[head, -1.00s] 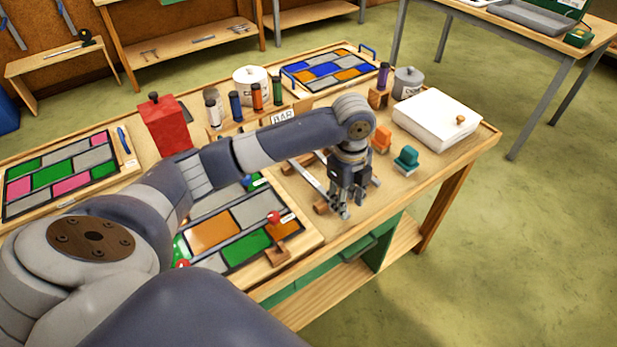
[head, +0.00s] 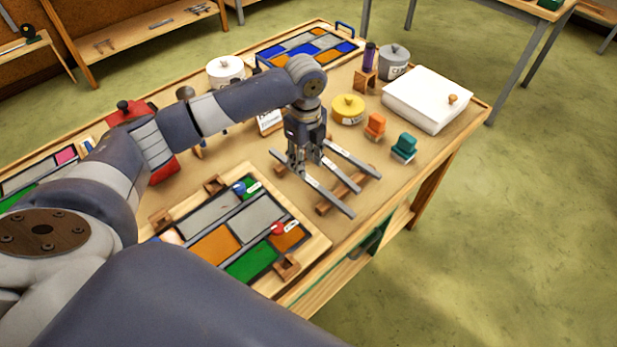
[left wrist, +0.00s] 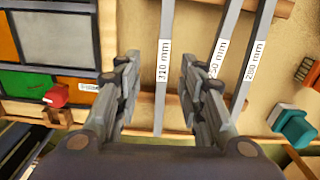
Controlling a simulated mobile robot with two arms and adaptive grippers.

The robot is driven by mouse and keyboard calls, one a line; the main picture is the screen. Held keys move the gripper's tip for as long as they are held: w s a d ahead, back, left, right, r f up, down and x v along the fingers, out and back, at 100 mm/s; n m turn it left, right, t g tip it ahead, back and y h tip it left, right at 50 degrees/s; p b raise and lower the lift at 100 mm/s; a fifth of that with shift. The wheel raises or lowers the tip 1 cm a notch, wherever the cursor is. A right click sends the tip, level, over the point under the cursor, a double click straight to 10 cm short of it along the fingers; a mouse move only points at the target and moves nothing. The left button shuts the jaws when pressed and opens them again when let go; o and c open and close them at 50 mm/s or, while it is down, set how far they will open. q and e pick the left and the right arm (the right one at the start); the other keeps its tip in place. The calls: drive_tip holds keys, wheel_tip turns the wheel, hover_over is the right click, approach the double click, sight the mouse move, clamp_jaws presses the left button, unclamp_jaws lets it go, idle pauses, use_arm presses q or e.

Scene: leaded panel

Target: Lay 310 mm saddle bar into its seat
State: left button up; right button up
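My left gripper (head: 305,165) is open and points down over the saddle bars. In the left wrist view its two fingers (left wrist: 155,90) stand apart on either side of the long grey bar labelled 310 mm (left wrist: 163,40). I cannot tell whether they touch it. In the head view this bar (head: 335,202) lies on brown wooden supports, partly behind the gripper. Two more labelled grey bars (left wrist: 230,35) lie to its right. The leaded panel (head: 215,242), with brown notched blocks (head: 285,266) at its edges, lies left of the bars. My right gripper is out of view.
Orange (head: 375,125) and teal (head: 404,146) blocks, a yellow tin (head: 348,108) and a white box (head: 425,100) stand beyond the bars. My left arm crosses over the bench.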

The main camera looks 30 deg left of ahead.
sight(309, 179)
use_arm(q)
drive_tip(key=shift+f, duration=0.6)
drive_tip(key=f, duration=0.1)
drive_tip(key=f+p, duration=0.1)
drive_tip(key=f, duration=0.1)
drive_tip(key=f+p, duration=0.1)
drive_tip(key=shift+w+d+f, duration=0.1)
drive_tip(key=shift+d+f, duration=0.1)
drive_tip(key=shift+d, duration=0.2)
drive_tip(key=shift+f, duration=0.2)
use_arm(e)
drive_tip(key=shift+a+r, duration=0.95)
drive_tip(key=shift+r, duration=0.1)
use_arm(q)
drive_tip(key=c, duration=0.8)
clamp_jaws()
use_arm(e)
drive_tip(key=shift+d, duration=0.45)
use_arm(q)
drive_tip(key=shift+w, duration=0.1)
